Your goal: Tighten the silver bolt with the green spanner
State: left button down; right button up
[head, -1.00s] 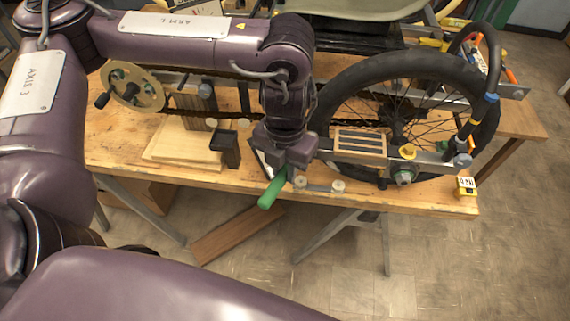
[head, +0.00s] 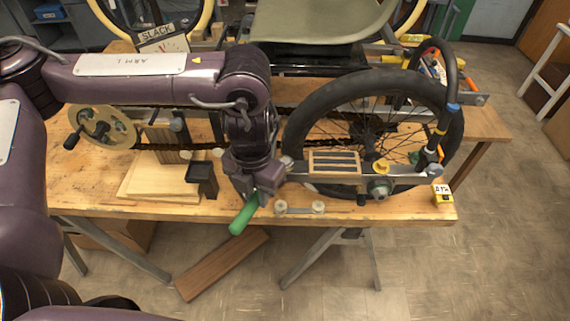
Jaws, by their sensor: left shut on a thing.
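My left gripper (head: 259,196) is shut on the green spanner (head: 243,218) at the front edge of the workbench. The spanner's green handle sticks out toward the front left; its head is hidden by the gripper. My right gripper is out of view.
The trike wheel (head: 305,105) stands behind the bar. A slotted wooden block (head: 334,170), a flat plate with two round knobs (head: 300,209) and a black holder (head: 205,178) lie near the gripper. A yellow-and-white tag box (head: 442,194) sits at the bench's right corner.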

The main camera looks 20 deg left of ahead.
pick_arm(q)
jog(key=shift+w+a+m, duration=0.2)
jog(key=shift+a+m, duration=0.4)
jog(key=shift+w+a+m, duration=0.2)
jog(key=shift+a+m, duration=0.4)
jog(key=shift+s+d+n, duration=0.1)
jog(key=shift+d+n, duration=0.25)
jog(key=shift+n, duration=0.05)
jog(key=c, duration=1.8)
grip_release()
grip_shut()
jog(key=shift+r, duration=0.15)
